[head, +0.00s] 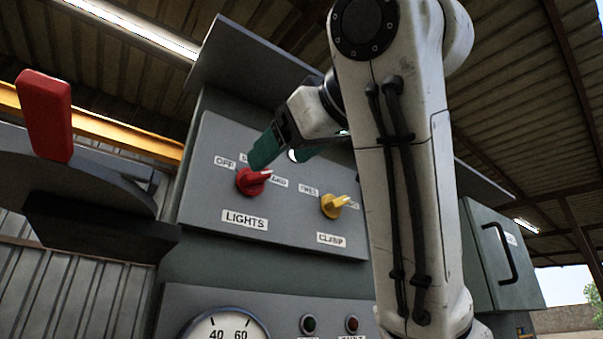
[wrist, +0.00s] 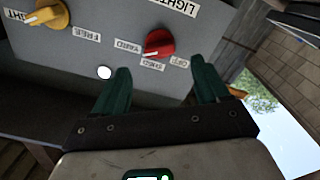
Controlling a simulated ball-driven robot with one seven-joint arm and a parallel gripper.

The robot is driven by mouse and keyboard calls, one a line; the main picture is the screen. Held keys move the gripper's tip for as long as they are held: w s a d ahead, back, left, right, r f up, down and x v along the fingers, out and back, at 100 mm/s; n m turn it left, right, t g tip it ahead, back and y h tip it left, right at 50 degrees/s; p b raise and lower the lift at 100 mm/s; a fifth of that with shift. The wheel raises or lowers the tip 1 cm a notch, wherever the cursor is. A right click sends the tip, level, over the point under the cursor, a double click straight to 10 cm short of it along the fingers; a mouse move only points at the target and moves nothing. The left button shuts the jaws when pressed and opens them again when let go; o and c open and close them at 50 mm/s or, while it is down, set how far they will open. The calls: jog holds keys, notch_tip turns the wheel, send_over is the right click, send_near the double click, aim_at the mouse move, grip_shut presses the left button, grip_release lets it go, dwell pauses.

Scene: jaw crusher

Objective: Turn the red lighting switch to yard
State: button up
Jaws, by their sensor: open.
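The red lights switch (head: 252,181) is a round knob with a raised grip on the grey panel, above a LIGHTS plate. Small plates sit around it: OFF at left, YARD at right, and a middle one partly hidden by my gripper. Its white-marked end points up and right, between the middle and YARD plates; I cannot tell exactly which it meets. My gripper (head: 279,158) is open, its green fingers just above the knob. In the wrist view the red knob (wrist: 158,43) lies ahead of the gap between the open fingers (wrist: 162,76), not visibly between them.
A yellow clamp switch (head: 335,206) sits right of the red one. A white round spot (wrist: 104,72) is on the panel near my finger. A red-handled lever (head: 46,115) stands at left, a gauge (head: 222,330) below, and a handled grey box (head: 505,258) at right.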

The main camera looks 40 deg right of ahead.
jog(key=s+b, duration=0.1)
jog(key=s, duration=0.2)
jog(key=shift+s, duration=0.15)
dwell(0.6)
